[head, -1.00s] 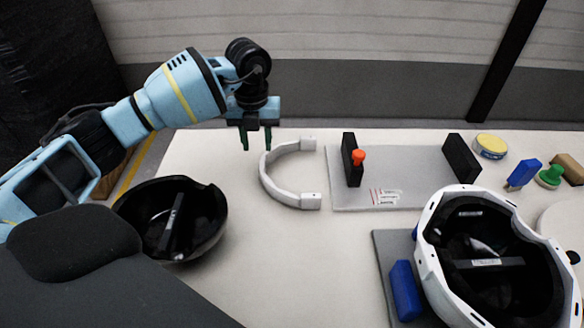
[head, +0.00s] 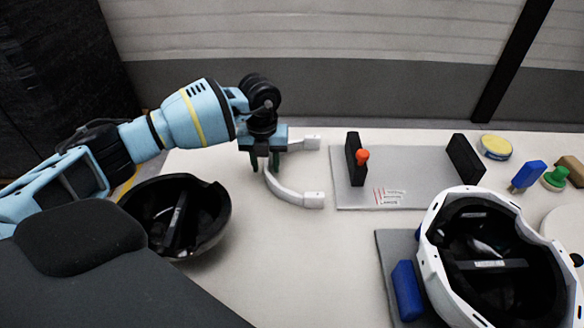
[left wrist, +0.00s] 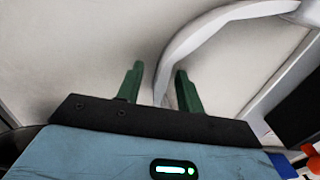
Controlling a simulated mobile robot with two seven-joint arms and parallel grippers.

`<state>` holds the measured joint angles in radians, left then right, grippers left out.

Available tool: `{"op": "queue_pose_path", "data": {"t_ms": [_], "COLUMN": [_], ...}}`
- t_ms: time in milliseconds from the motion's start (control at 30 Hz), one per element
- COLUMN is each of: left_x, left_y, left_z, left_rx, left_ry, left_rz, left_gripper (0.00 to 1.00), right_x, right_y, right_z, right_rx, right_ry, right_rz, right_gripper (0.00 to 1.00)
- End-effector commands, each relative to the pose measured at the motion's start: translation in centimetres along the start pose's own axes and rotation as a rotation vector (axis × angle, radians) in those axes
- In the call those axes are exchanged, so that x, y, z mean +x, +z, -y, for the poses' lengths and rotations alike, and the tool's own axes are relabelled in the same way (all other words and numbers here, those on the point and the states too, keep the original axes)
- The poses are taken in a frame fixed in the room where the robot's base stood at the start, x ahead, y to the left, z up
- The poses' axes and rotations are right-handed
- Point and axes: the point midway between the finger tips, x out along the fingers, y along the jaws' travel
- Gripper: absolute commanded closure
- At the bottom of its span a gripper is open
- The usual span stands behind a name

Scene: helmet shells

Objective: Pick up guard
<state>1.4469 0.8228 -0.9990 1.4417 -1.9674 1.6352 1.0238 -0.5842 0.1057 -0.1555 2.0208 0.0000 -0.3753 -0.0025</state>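The guard (head: 290,192) is a white C-shaped band lying on the table with its open side to the right. My left gripper (head: 265,164) is over the guard's curved left part, fingers pointing down and hiding some of the band. In the left wrist view, the guard (left wrist: 205,40) runs down between the two green fingers (left wrist: 160,88), which are apart. Gaps show between the fingers and the band. I cannot tell how far the fingertips are above the table. My right gripper is not in view.
A black helmet shell (head: 215,200) is on the left. A grey plate (head: 410,190) with black uprights (head: 465,158) and an orange knob (head: 361,156) is right of the guard. A white helmet shell (head: 432,262) is at front right. Bare table (head: 300,250) lies in front of the guard.

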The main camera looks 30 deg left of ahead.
Motion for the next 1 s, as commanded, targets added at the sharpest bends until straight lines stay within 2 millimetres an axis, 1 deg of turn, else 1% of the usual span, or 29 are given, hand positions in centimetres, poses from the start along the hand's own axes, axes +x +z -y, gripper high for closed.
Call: {"op": "queue_pose_path", "data": {"t_ms": [100, 300, 500, 600, 900, 1000], "left_x": [0.61, 0.61, 0.59, 0.58, 0.51, -0.07], "left_y": [-0.02, -0.02, -0.02, -0.02, 0.0, 0.04], "left_z": [0.0, 0.01, 0.02, 0.02, 0.03, 0.05], "left_rx": [0.0, 0.001, 0.001, 0.001, 0.001, 0.001], "left_ry": [0.0, 0.0, 0.0, 0.0, -0.001, -0.002], "left_rz": [0.0, 0.0, 0.0, 0.0, 0.001, 0.002], "left_gripper": [0.63, 0.63, 0.89, 1.0, 1.0, 1.0], "right_x": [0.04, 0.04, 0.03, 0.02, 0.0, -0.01], "right_y": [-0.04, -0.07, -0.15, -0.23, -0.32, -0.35], "right_z": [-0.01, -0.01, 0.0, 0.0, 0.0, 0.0], "right_rx": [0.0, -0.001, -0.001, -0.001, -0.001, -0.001], "right_ry": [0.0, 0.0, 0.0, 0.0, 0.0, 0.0], "right_rz": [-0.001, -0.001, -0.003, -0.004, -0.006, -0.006], "right_gripper": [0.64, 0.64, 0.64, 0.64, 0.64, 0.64]}}
